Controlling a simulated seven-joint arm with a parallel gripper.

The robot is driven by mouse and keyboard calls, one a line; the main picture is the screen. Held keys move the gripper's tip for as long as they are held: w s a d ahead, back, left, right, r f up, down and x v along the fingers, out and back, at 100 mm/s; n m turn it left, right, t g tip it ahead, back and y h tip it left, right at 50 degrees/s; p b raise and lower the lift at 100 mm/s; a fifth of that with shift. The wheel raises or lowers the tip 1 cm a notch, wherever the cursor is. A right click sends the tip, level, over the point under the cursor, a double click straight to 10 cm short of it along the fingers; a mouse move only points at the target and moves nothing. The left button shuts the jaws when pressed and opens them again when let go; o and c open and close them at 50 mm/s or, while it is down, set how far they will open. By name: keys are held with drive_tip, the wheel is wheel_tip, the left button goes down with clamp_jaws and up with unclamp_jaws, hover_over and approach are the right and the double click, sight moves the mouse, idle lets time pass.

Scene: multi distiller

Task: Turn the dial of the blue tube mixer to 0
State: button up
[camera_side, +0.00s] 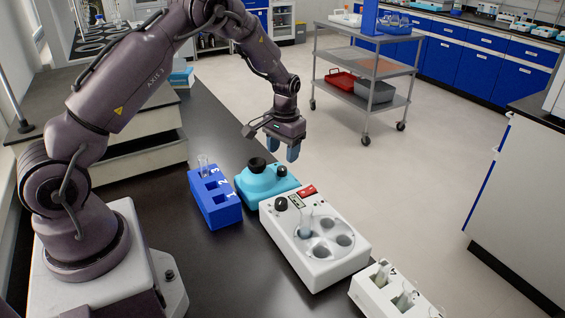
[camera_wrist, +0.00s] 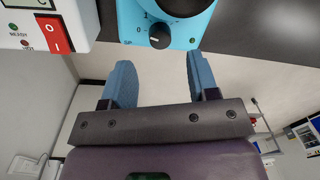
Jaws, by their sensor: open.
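The blue tube mixer (camera_side: 257,186) stands on the black bench, with a black cup (camera_side: 257,164) on top and a small dark dial (camera_side: 282,171) at its right end. In the wrist view the mixer (camera_wrist: 130,22) is at the top and its dial (camera_wrist: 160,36) shows as a black knob with a white pointer line. My gripper (camera_side: 293,153) hangs above the dial, fingers pointing down. In the wrist view my gripper (camera_wrist: 159,61) is open and empty, its blue fingers apart on either side below the dial.
A white heater unit (camera_side: 300,258) with a red switch (camera_side: 307,191) stands close beside the mixer. A blue numbered tube rack (camera_side: 222,212) is on its left, and a white tube rack (camera_side: 370,292) is at the front right. Beyond the bench edge is open floor.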

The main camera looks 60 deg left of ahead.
sight(281, 168)
wheel_tip(281, 168, up, 8)
drive_tip(key=shift+d+f, duration=0.15)
drive_tip(key=shift+d, duration=0.05)
drive_tip(key=f+m, duration=0.1)
drive_tip(key=f, duration=0.3)
drive_tip(key=f+m, duration=0.2)
drive_tip(key=f, duration=0.2)
drive_tip(key=f+m+h, duration=0.1)
drive_tip(key=f, duration=0.4)
drive_tip(key=shift+s+a, duration=0.15)
drive_tip(key=shift+a, duration=0.25)
